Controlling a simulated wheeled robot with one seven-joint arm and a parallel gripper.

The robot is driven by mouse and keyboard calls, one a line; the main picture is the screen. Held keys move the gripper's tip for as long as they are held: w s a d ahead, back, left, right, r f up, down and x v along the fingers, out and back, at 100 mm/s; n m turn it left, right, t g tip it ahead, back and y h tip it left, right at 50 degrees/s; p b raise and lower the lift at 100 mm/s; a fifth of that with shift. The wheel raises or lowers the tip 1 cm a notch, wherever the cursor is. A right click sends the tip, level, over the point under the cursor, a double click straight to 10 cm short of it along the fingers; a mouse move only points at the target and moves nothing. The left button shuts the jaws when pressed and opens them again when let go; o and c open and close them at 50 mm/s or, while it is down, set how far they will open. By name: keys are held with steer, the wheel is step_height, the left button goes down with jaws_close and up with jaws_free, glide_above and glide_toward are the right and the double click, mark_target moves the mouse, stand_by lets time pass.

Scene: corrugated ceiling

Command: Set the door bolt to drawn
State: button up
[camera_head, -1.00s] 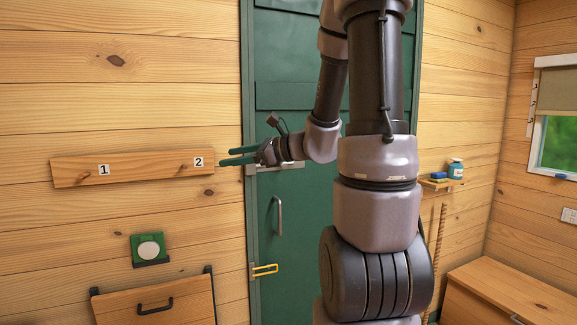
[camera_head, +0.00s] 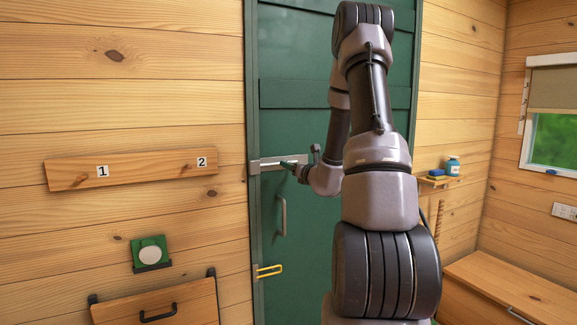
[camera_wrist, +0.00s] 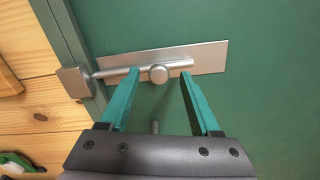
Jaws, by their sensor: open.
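The door bolt is a silver rod with a round knob (camera_wrist: 158,74) on a metal backplate (camera_wrist: 212,57) fixed to the green door (camera_head: 295,110). In the wrist view the rod extends left across the door edge to the keeper block (camera_wrist: 74,82) on the frame, so the bolt looks thrown. In the head view the bolt plate (camera_head: 268,164) shows above the door handle, partly hidden by my gripper. My gripper (camera_wrist: 160,80) is open, its two green fingers on either side of the knob with gaps to both. It also shows at the bolt in the head view (camera_head: 285,164).
A grey door handle (camera_head: 282,215) sits below the bolt, and a yellow latch (camera_head: 268,271) is lower on the door edge. A peg board (camera_head: 130,168) marked 1 and 2 is on the wall to the left. A small shelf (camera_head: 434,181) with a bottle is on the right.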

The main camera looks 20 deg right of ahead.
steer(key=shift+w+a, duration=0.1)
steer(key=shift+w, duration=1.4)
jaws_close()
stand_by(0.4)
